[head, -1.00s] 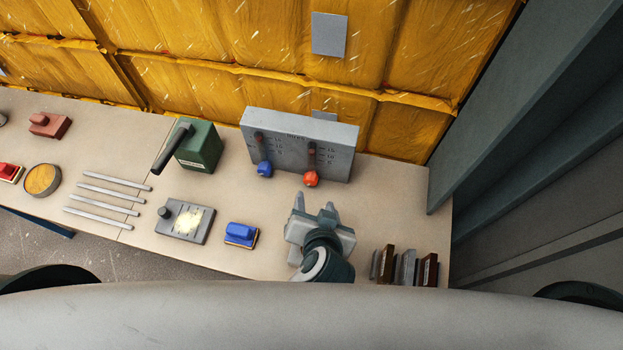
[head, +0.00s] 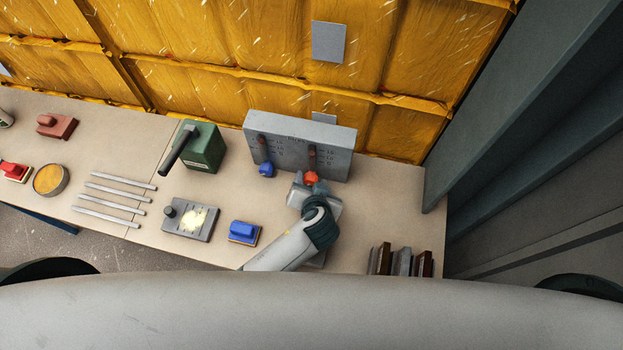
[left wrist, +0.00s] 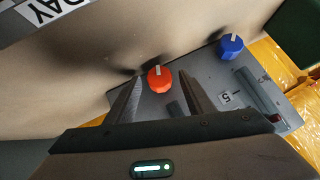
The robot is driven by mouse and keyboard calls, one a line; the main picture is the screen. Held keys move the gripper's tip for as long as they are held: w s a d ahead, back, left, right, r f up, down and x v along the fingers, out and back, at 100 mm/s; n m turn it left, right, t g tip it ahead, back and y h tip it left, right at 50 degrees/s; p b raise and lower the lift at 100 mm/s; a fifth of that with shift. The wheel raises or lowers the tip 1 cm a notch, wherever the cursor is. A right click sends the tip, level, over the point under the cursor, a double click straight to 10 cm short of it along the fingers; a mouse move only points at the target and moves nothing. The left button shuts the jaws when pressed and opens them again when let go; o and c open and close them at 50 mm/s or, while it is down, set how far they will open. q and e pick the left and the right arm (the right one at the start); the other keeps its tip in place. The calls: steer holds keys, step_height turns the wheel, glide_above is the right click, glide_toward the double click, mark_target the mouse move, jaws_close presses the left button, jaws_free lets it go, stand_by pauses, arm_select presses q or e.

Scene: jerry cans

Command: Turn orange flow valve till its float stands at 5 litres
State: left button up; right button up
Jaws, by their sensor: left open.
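The orange flow valve (head: 311,178) is a knob low on the front of the grey gauge panel (head: 335,135), below the right-hand float slot. A blue knob (head: 266,170) sits to its left below the other slot. My left gripper (head: 306,184) is right in front of the orange knob. In the left wrist view the orange knob (left wrist: 160,79) shows between the open fingers, just past their tips, its white mark visible; no contact can be made out. The float level is too small to read. A "5" mark (left wrist: 226,97) shows on the panel in the wrist view.
A grey box with a knob (head: 192,222) and a blue block (head: 243,233) lie on the table left of my arm. Several upright slabs (head: 400,260) stand at the right front. The table right of the panel is clear.

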arm_select(q)
steer(key=shift+c, duration=0.2)
steer(key=c, duration=1)
steer(key=h, duration=0.1)
steer(key=n+h, duration=0.1)
steer(key=shift+w+a+g+h, duration=0.15)
steer(key=shift+a+g+h, duration=0.15)
steer(key=shift+g+h, duration=0.1)
steer(key=shift+a+n+h, duration=0.25)
steer(key=shift+n+h, duration=0.65)
steer(key=shift+h, duration=0.4)
steer(key=o, duration=1)
